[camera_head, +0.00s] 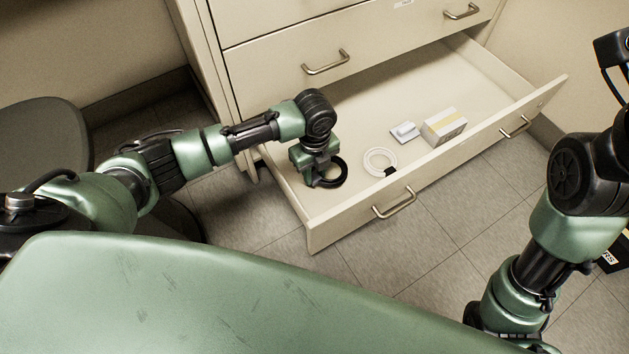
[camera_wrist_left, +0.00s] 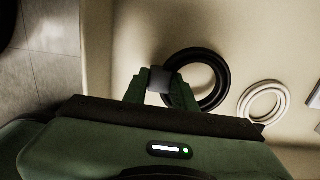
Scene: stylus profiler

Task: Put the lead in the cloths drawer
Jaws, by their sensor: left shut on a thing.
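The lead, a black coiled ring (camera_head: 334,173), is inside the open bottom drawer (camera_head: 345,217), near its left end. In the left wrist view the black coil (camera_wrist_left: 222,72) lies close to the pale drawer floor. My left gripper (camera_head: 318,178) reaches down into the drawer and is shut on a grey part (camera_wrist_left: 160,80) at the coil's edge. I cannot tell whether the coil rests on the floor or hangs just above it. My right arm (camera_head: 560,215) shows at the right, but its gripper is out of view.
Closed drawers with metal handles (camera_head: 326,63) are above. A dark chair (camera_head: 45,135) stands at the left.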

